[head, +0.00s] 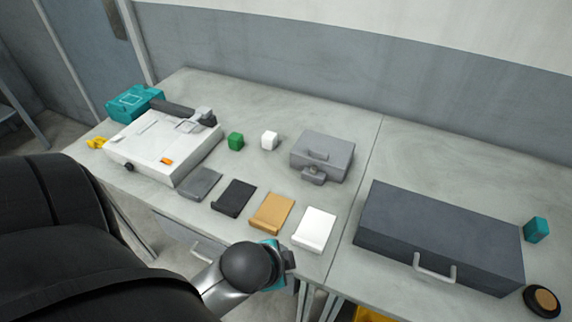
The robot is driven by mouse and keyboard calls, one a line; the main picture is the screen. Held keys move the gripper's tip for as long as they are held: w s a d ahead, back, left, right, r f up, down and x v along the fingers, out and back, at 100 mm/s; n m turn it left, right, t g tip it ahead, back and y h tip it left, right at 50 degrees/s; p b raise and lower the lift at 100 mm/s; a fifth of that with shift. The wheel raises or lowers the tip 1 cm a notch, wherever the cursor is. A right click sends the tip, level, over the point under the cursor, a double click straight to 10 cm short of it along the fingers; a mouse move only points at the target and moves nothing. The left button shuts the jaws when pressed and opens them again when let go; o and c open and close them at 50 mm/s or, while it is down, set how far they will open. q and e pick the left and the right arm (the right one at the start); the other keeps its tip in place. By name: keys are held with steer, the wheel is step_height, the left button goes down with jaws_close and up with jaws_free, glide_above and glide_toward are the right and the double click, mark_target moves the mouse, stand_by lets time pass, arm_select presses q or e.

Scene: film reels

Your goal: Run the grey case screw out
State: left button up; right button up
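The grey case (325,150) stands closed on the bench, right of the middle, with a handle on its lid. A small grey knob-like fitting (313,174) sits at its front; it may be the screw, but it is too small to tell. My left gripper (287,262) is at the bench's front edge, below the white pad and well apart from the grey case. Its fingers are mostly hidden behind the wrist, so its opening does not show. My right gripper is not in view.
Grey, black, tan and white pads (315,230) lie along the front. A large dark case (435,235), teal block (536,230) and round disc (543,300) are right.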

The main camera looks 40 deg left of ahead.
arm_select(q)
steer(key=shift+s+d+f+n+g+h, duration=0.15)
steer(key=shift+s+d+f+n+g, duration=0.2)
steer(key=shift+s+d+f+n, duration=0.35)
steer(key=shift+s+d+f+n+g+h, duration=0.15)
steer(key=shift+s+d+f+n+g, duration=0.2)
steer(key=shift+n, duration=0.65)
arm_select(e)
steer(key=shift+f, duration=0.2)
